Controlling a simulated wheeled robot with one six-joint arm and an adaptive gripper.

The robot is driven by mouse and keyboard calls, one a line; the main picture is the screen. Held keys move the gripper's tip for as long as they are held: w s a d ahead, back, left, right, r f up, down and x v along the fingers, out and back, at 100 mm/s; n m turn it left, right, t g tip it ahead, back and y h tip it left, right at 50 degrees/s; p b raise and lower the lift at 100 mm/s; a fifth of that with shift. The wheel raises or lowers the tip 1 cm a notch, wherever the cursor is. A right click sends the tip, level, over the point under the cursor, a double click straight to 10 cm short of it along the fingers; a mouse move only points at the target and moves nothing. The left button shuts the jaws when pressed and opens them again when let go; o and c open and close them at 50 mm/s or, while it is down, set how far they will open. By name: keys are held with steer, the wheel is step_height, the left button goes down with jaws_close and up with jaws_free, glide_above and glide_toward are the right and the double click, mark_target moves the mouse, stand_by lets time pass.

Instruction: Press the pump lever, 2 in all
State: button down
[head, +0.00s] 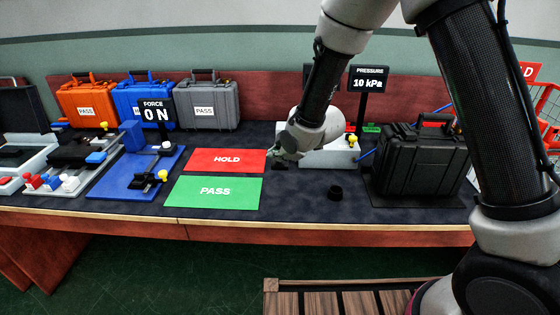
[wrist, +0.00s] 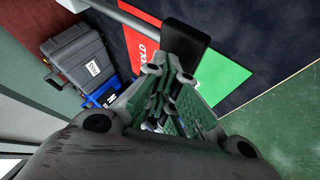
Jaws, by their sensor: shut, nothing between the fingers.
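The white pump body (head: 330,158) stands on the dark bench right of the red mat, partly hidden behind my arm. The pressure sign (head: 370,79) above it reads 10 kPa. In the wrist view a grey bar ending in a black grip (wrist: 186,42), which looks like the pump lever, lies just beyond my fingertips. My gripper (head: 272,154) is shut and empty, low beside the pump at the red mat's right edge; it also fills the middle of the wrist view (wrist: 172,78). Whether the fingers touch the grip I cannot tell.
The red HOLD mat (head: 222,160) and green PASS mat (head: 214,192) lie left of my gripper. A blue force fixture (head: 135,172) and orange, blue and grey cases stand left.

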steer(key=shift+f, duration=1.4)
stand_by(1.0)
stand_by(0.4)
steer(key=shift+r, duration=2.4)
steer(key=shift+r, duration=0.1)
step_height(320, 180, up, 5)
steer(key=shift+f, duration=0.1)
